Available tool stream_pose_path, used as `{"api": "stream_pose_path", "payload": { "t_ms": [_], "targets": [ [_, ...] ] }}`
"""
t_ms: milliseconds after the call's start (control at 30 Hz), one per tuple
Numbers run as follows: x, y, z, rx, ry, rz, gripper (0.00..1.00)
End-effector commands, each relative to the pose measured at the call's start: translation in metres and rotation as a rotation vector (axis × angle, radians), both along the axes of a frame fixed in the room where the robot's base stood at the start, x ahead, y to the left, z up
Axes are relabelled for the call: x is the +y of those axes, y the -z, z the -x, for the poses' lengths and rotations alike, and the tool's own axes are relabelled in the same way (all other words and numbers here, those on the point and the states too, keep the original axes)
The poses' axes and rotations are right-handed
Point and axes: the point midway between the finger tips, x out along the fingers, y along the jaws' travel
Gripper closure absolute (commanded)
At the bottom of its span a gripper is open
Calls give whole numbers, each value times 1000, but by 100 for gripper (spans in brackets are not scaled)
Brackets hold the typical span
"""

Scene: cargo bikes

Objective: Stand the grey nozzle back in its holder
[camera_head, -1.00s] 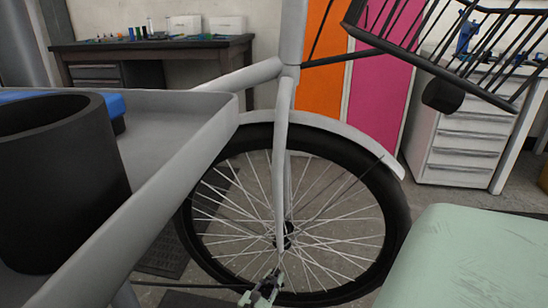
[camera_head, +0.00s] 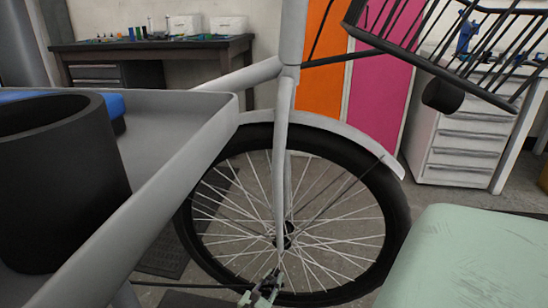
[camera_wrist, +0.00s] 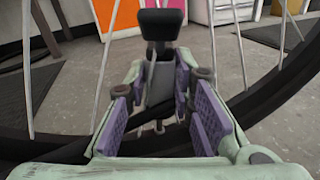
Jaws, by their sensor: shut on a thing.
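My gripper (camera_wrist: 160,88), pale green with purple pads, is shut on a dark grey piece (camera_wrist: 161,72) with a blocky black end (camera_wrist: 160,24); it appears to be the nozzle. The piece points away from the wrist. A black round open-topped cup (camera_head: 65,190) stands on the grey tray at the left. I cannot tell whether it is the holder; its inside bottom is hidden.
The tray's raised rim (camera_head: 185,165) slopes across the left. A bicycle wheel (camera_head: 398,215) with thin spokes fills the middle, close to my gripper. A pale green surface (camera_head: 470,265) is at lower right, a black wire basket (camera_head: 450,75) at upper right. A workbench (camera_head: 150,45) stands behind.

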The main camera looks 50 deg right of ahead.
Motion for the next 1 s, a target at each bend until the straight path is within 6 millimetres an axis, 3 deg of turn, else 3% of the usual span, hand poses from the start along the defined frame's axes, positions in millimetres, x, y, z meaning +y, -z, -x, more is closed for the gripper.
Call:
{"api": "stream_pose_path", "payload": {
  "t_ms": [1000],
  "targets": [
    [-1,-22,2,1,0,1,100]
  ]
}}
